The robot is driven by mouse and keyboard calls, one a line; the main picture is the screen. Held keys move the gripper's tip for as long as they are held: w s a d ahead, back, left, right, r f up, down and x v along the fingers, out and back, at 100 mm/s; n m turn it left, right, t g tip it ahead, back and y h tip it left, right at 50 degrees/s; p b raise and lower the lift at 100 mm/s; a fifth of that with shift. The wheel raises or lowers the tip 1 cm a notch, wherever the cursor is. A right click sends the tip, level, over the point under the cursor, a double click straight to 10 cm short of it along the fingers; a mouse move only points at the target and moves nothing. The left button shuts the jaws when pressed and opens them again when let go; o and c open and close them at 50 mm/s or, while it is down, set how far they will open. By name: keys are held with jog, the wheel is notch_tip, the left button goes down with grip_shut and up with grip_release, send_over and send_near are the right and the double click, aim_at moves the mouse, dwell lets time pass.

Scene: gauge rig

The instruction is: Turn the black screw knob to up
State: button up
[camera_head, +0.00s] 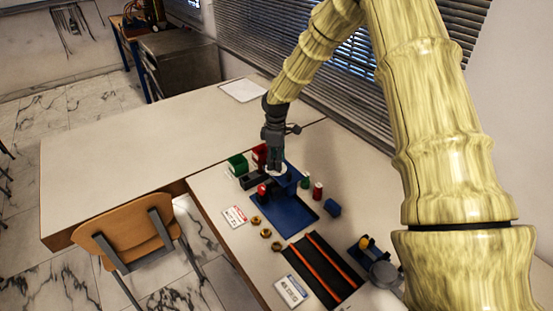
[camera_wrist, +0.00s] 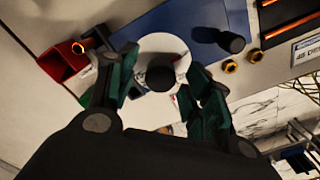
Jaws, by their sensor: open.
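A round black knob (camera_wrist: 160,75) sits in front of a white dial disc (camera_wrist: 160,48) in the wrist view; I take it for the black screw knob. My gripper (camera_wrist: 160,80) is open, with one green-padded finger on each side of the knob; I cannot tell whether either touches it. In the head view my gripper (camera_head: 275,150) is above the white disc (camera_head: 276,170) on the blue rig (camera_head: 288,212), and the knob is hidden there. No pointer mark on the knob can be made out.
A dark cylinder (camera_wrist: 232,43) stands close beside the disc. A red bin (camera_wrist: 62,62) and a green bin (camera_head: 238,164) stand near the rig. Brass nuts (camera_head: 265,233), a black tray with orange rails (camera_head: 322,268) and a blue block (camera_head: 332,208) lie around it.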

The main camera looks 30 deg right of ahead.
notch_tip(320, 180, up, 12)
dwell(0.6)
jog(key=shift+d+f, duration=0.15)
